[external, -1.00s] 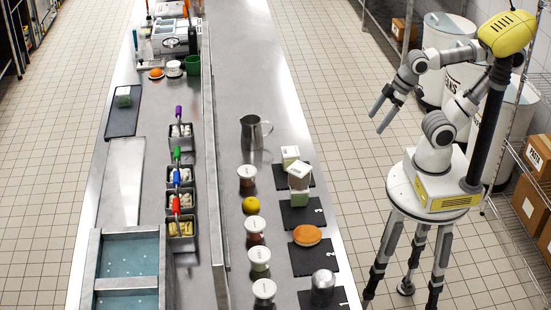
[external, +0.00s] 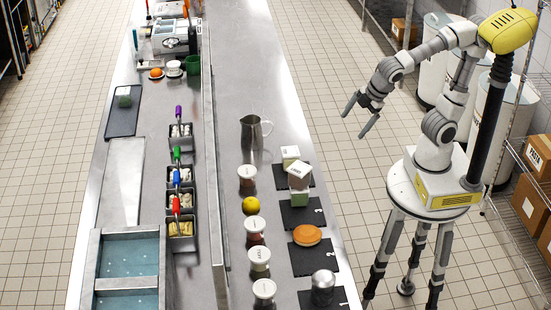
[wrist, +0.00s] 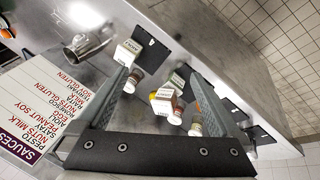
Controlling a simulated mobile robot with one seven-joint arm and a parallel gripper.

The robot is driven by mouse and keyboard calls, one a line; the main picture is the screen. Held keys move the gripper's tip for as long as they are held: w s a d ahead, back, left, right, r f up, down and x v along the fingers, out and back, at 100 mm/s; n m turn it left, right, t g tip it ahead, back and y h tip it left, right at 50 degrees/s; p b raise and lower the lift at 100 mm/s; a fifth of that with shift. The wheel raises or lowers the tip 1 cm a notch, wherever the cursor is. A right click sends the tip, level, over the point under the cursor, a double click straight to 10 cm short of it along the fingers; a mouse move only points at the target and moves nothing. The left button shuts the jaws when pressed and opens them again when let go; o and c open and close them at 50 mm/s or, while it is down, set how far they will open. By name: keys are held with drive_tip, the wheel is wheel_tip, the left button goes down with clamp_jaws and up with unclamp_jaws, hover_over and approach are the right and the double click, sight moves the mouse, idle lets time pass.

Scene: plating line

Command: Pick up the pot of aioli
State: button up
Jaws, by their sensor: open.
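In the wrist view, white-lidded square pots show left of centre (wrist: 127,50) and near the middle (wrist: 162,104). The lid print is too small to read surely, so I cannot tell which is the aioli. My gripper (external: 355,125) is open and empty, in the air right of the counter, apart from the pots; its fingers (wrist: 160,76) frame part of the wrist view.
A metal jug (external: 253,132) stands behind the pots. Round white-lidded jars (external: 259,257), a yellow ball-like item (external: 250,205), a bun (external: 307,235) and a silver dome (external: 322,283) stand nearby. A sauces sign (wrist: 40,105) shows in the wrist view. A raised rail (external: 210,150) divides the counter.

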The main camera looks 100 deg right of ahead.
drive_tip(key=w+a+f+n+h, duration=0.3)
drive_tip(key=w+a+n, duration=0.2)
drive_tip(key=w+n, duration=0.3)
drive_tip(key=n+t+y+p, duration=0.3)
drive_tip(key=n+t, duration=0.6)
drive_tip(key=n, duration=1.1)
approach(267, 254)
drive_tip(key=x, duration=0.7)
drive_tip(key=shift+f, duration=0.1)
drive_tip(key=shift+p+x, duration=0.6)
drive_tip(key=shift+x, duration=2.15)
